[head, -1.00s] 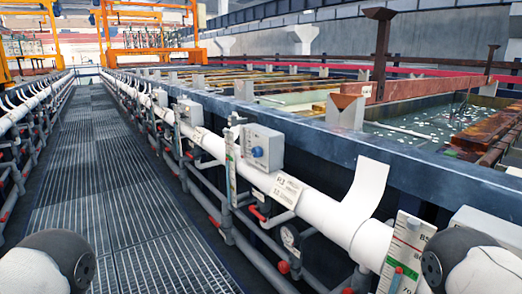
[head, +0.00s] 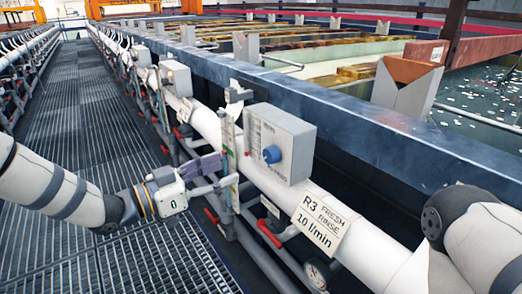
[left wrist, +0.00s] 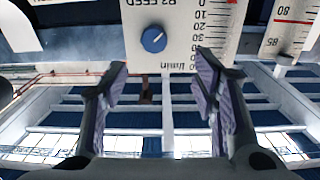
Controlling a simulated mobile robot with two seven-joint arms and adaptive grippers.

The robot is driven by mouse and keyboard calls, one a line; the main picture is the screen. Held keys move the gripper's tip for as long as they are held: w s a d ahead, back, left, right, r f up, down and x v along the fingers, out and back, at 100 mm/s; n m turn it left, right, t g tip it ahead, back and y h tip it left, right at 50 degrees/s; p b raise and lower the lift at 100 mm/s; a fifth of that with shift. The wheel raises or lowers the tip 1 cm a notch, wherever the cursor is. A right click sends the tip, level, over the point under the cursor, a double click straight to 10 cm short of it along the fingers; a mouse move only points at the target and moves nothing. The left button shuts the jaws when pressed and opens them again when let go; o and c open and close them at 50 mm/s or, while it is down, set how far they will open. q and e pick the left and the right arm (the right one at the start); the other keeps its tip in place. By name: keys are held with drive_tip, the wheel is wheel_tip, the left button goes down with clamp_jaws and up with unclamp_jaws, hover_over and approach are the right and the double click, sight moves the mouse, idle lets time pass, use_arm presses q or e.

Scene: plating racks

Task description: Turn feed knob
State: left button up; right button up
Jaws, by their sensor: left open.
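The feed knob (head: 271,154) is a small round blue knob on the front of a grey box (head: 293,141) mounted above the white pipe. In the left wrist view the knob (left wrist: 153,39) shows upside down on a pale panel with feed lettering and a scale beside it. My left gripper (head: 212,167) is left of the box, near the upright gauge. Its two fingers are open and empty. In the wrist view the gripper (left wrist: 161,70) has the knob beyond its fingertips, untouched, slightly left of the middle between them. My right gripper is out of view; only its arm shows.
An upright gauge (head: 229,160) stands just left of the box. The white pipe (head: 262,178) carries an R3 fresh rinse label (head: 321,220). Pipes with red handles run below. A blue tank edge (head: 335,112) lies behind. The grating walkway (head: 75,130) is clear.

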sight(267, 156)
use_arm(q)
drive_tip(key=x, duration=0.7)
drive_tip(key=b+x, duration=0.1)
drive_tip(key=x, duration=0.2)
drive_tip(key=shift+s+d+f, duration=0.15)
drive_tip(key=shift+s+d, duration=0.15)
drive_tip(key=shift+d, duration=0.15)
drive_tip(key=shift+w+d, duration=0.2)
drive_tip(key=shift+d, duration=0.05)
drive_tip(key=c, duration=1.2)
